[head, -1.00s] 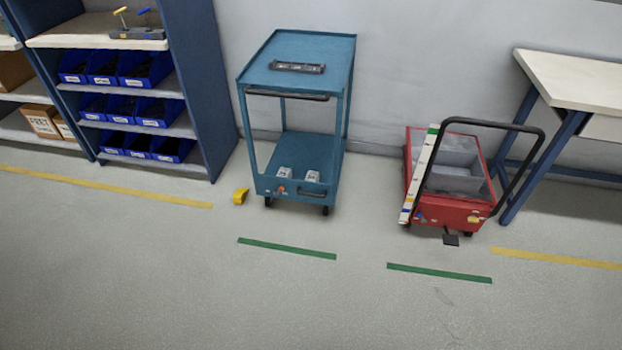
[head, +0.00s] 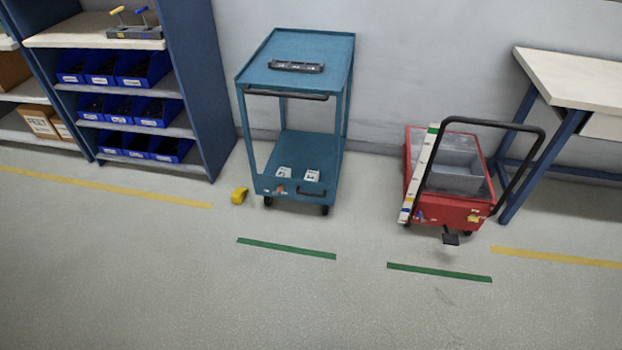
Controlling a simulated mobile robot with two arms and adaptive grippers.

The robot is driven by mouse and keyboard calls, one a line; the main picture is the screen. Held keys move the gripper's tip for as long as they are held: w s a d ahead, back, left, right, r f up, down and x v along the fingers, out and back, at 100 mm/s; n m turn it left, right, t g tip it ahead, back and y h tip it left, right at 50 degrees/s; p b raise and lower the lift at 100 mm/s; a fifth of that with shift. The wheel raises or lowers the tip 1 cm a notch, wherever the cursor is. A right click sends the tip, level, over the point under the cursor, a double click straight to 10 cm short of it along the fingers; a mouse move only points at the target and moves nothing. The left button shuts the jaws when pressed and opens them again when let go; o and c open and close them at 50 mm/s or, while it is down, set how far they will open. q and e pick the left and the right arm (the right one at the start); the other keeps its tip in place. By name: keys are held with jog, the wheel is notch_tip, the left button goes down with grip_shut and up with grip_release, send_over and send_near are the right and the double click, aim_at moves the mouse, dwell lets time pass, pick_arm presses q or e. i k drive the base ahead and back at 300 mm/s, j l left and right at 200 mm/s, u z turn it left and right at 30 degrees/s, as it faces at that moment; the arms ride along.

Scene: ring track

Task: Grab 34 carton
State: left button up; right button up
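Cardboard cartons (head: 41,122) with dark print sit on a lower shelf at the far left of the head view. Their lettering is too small to read, so I cannot tell whether one bears 34. Another brown carton (head: 12,70) shows partly on the shelf above, cut off by the left edge. Neither of my grippers is in view.
A blue shelf unit (head: 199,85) holds several blue bins (head: 145,68). A teal cart (head: 298,50) and a red cart (head: 455,213) with a black handle stand along the wall. A table (head: 570,78) is at right. A yellow object (head: 239,195) lies on the floor. The foreground floor is clear.

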aim_at(312, 174)
jog(key=i+j, duration=0.1)
jog(key=i, duration=1.35)
